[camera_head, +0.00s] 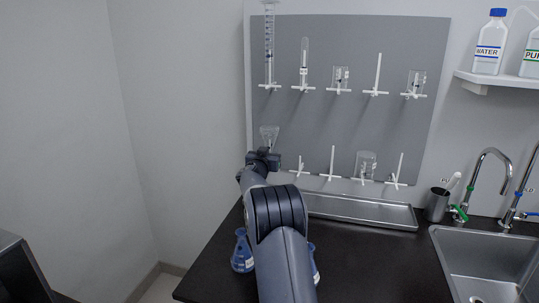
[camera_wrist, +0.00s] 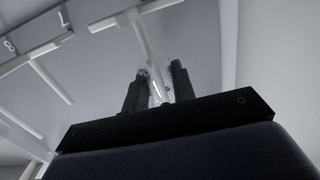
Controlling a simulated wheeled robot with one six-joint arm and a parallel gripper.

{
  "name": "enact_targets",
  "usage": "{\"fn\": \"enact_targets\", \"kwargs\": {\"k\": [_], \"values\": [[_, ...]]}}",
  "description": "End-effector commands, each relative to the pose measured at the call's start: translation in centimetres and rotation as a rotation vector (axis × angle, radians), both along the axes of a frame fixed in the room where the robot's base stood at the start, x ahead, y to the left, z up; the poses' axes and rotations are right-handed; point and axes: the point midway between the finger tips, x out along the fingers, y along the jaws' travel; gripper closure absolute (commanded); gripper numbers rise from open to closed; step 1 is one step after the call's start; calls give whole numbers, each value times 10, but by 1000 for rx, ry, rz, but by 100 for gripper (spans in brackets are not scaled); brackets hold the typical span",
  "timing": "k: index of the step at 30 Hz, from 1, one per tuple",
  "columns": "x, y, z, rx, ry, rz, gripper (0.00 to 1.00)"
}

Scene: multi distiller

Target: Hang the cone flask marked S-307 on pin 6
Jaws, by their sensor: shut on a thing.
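My gripper (camera_head: 264,157) is at the lower left of the grey pegboard (camera_head: 350,60), shut on a clear cone flask (camera_head: 269,131). The flask is upside down, wide base up, above the jaws. In the wrist view, clear glass (camera_wrist: 155,84) shows between the dark fingers (camera_wrist: 158,88). A white pin (camera_wrist: 143,32) overlaps the glass there; I cannot tell how far it is inside. This is the leftmost place of the lower row, mostly hidden by my gripper in the head view. No S-307 marking is legible.
Bare pins (camera_head: 332,162) stand to the right in the lower row, and another inverted flask (camera_head: 366,164) hangs there. Glassware hangs in the upper row, including a tall cylinder (camera_head: 269,45) above. Blue-filled flasks (camera_head: 242,252) stand on the counter beside my arm. A metal tray (camera_head: 360,210) lies below the board.

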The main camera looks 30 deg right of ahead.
Motion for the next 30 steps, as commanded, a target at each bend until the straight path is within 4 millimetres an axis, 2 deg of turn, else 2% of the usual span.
{"fn": "enact_targets", "kwargs": {"k": [30], "values": [[0,0,-36,0,-1,-1,95]]}}
